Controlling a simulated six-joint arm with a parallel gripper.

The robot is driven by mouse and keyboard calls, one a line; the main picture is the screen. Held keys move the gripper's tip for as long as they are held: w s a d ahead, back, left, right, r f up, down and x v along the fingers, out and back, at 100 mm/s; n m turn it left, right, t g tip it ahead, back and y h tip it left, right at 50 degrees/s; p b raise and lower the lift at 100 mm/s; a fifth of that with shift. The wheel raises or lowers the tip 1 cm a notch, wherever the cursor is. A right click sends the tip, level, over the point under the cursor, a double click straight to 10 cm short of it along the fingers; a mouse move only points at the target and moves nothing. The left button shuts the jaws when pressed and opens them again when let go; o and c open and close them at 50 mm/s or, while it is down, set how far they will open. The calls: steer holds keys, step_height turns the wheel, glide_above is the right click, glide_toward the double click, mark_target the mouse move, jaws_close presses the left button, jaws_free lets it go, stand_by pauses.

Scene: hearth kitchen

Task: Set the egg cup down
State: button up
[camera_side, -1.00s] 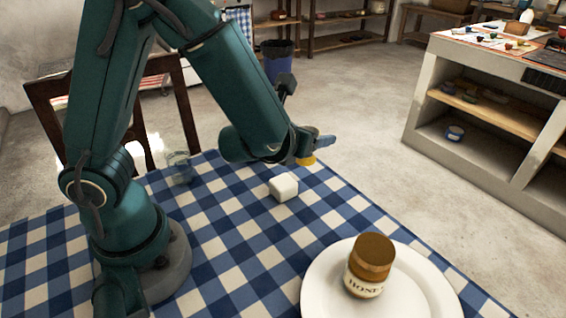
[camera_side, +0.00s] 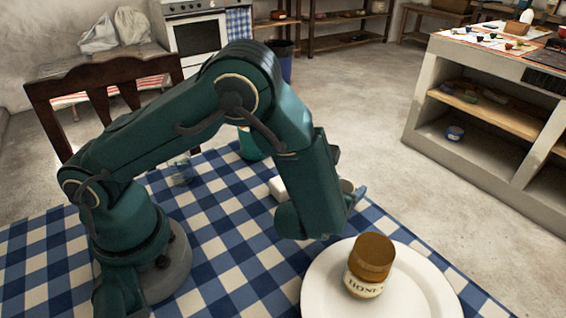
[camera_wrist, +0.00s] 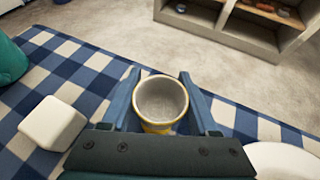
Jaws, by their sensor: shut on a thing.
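The egg cup (camera_wrist: 161,103) is yellow outside with a pale grey inside. In the wrist view it sits upright between the two blue fingers of my gripper (camera_wrist: 159,76), which are shut on it. In the side view my gripper (camera_side: 353,194) is over the right part of the checked table, behind the plate, and my arm hides most of the cup. The wrist view shows the checked cloth (camera_wrist: 75,62) around the cup. I cannot tell whether its base touches the cloth.
A white block (camera_wrist: 52,123) lies left of the cup. A white plate (camera_side: 430,292) bearing a honey jar (camera_side: 370,262) stands at the front right. A teal object (camera_side: 249,147) stands behind my arm, and a clear glass (camera_side: 181,170) further left. The table edge is close beyond the cup.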

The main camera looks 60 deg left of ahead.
steer(key=shift+f, duration=0.25)
steer(key=o, duration=1.4)
